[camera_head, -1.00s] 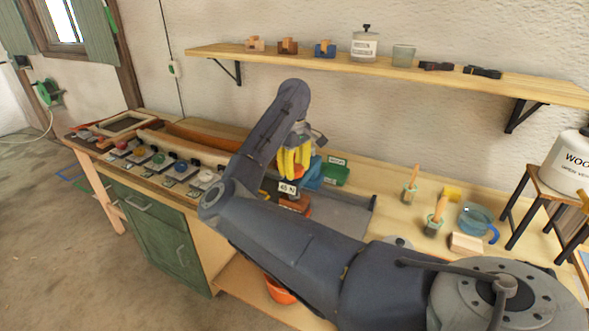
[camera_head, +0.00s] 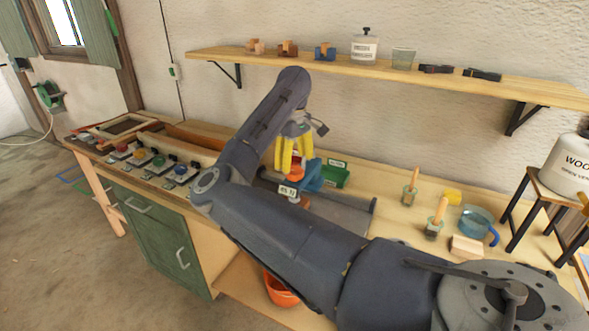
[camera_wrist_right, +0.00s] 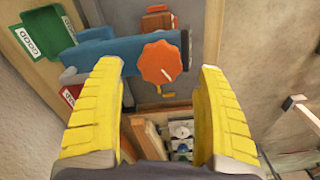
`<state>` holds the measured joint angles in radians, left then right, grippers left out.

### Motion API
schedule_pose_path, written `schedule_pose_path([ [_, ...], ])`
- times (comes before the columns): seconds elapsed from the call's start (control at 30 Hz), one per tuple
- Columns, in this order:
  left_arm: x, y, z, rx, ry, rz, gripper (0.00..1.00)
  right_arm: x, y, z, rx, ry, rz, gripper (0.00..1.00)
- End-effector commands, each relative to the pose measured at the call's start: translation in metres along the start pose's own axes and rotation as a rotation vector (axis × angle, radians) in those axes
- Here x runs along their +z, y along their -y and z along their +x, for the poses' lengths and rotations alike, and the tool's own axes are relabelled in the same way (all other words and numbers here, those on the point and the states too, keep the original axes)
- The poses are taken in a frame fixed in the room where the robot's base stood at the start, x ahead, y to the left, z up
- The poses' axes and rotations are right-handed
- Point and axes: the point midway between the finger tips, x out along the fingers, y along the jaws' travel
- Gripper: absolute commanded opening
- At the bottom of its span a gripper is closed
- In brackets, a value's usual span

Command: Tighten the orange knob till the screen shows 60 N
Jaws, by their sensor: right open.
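The orange knob (camera_wrist_right: 160,62) is round and lobed, with a light mark on its face. It sits on the end of a blue clamp (camera_wrist_right: 115,49), and in the head view the knob (camera_head: 296,171) shows below the yellow fingers. My right gripper (camera_head: 294,167) is open above the knob. In the right wrist view its fingers (camera_wrist_right: 159,68) stand wide on both sides, with clear gaps to the knob. The small white screen (camera_head: 288,190) shows a number in N, too small to read surely. My left gripper is not in view.
A green GOOD bin (camera_head: 335,174) stands beside the clamp, and a red bin (camera_wrist_right: 70,95) shows in the wrist view. Brushes, a blue jug (camera_head: 477,222) and a wood block (camera_head: 466,246) stand at right.

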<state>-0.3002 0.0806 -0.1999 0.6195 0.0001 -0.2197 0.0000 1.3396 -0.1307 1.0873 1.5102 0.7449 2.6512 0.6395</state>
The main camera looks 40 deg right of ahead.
Motion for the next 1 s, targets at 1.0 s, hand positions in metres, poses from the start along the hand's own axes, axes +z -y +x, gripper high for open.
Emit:
schedule_pose_path([
  [1.0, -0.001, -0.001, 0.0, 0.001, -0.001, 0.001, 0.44, 0.003, -0.001, -0.038, 0.005, 0.012, -0.004, 0.73],
])
